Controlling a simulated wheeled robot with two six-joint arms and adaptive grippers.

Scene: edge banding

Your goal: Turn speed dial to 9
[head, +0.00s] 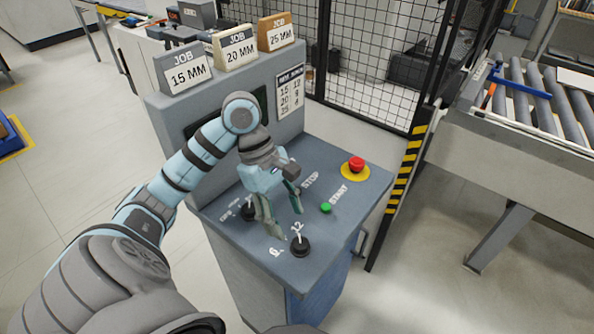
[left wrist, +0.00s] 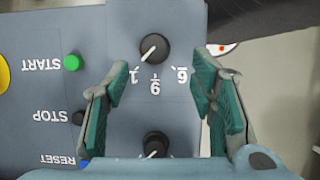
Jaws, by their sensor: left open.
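The black dial (head: 299,246) with numbers around it sits near the front edge of the console's sloped top. Its white pointer line is directed towards the 12 in the head view. My left gripper (head: 286,219) is open and empty, pointing down over the panel. In the left wrist view its fingers (left wrist: 165,95) stand apart on either side of the dial's numbers. The fingers appear above the panel; contact cannot be told. My right gripper is not in view.
A second black dial (head: 249,212) is further left on the panel. A green START button (head: 326,208) and a red emergency stop (head: 357,163) are to the right. JOB blocks (head: 184,69) stand on the console's top. A mesh fence (head: 370,60) is behind.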

